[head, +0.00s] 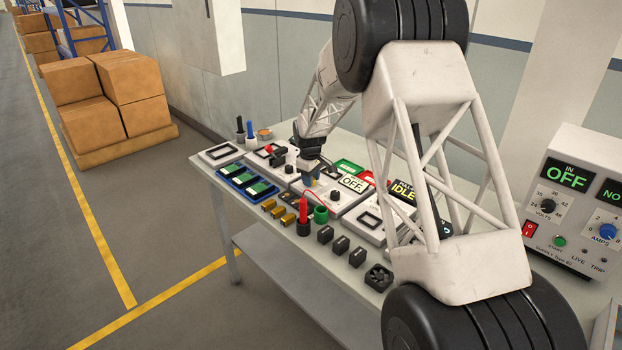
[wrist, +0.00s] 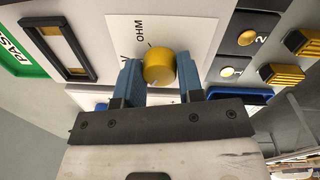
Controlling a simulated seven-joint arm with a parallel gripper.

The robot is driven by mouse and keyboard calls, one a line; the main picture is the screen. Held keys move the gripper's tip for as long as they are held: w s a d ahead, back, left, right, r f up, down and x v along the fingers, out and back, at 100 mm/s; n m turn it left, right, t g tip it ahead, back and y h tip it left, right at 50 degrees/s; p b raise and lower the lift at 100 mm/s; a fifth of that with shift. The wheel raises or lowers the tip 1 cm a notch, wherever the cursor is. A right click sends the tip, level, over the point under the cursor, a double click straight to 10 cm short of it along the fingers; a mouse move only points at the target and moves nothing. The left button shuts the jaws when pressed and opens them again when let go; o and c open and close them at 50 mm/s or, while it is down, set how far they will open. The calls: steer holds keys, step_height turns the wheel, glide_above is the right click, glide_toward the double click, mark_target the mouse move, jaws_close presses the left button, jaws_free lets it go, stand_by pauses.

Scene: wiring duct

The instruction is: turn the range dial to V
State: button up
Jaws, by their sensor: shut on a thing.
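The range dial (wrist: 160,72) is a round yellow knob on a white panel (wrist: 190,32) in the wrist view. The label OHM is printed above and left of it, with a short dark tick between. A V label sits left of the dial, partly hidden by a blue finger. I cannot tell clearly where the dial's pointer stands. My gripper (wrist: 159,64) is shut on the dial, one blue finger on each side. In the head view my gripper (head: 310,178) is down at the panels on the bench, and the dial is hidden there.
The bench (head: 257,247) carries several panels, blue trays, yellow parts, a red cylinder (head: 303,208) and black blocks close to my gripper. A power supply (head: 574,205) reading OFF stands at the right.

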steer(key=shift+m, duration=0.3)
steer(key=m, duration=0.5)
steer(key=shift+r, duration=0.1)
steer(key=m, duration=0.6)
steer(key=shift+a, duration=0.1)
stand_by(0.3)
steer(key=o, duration=0.9)
steer(key=shift+a+r, duration=0.2)
steer(key=shift+r, duration=3.65)
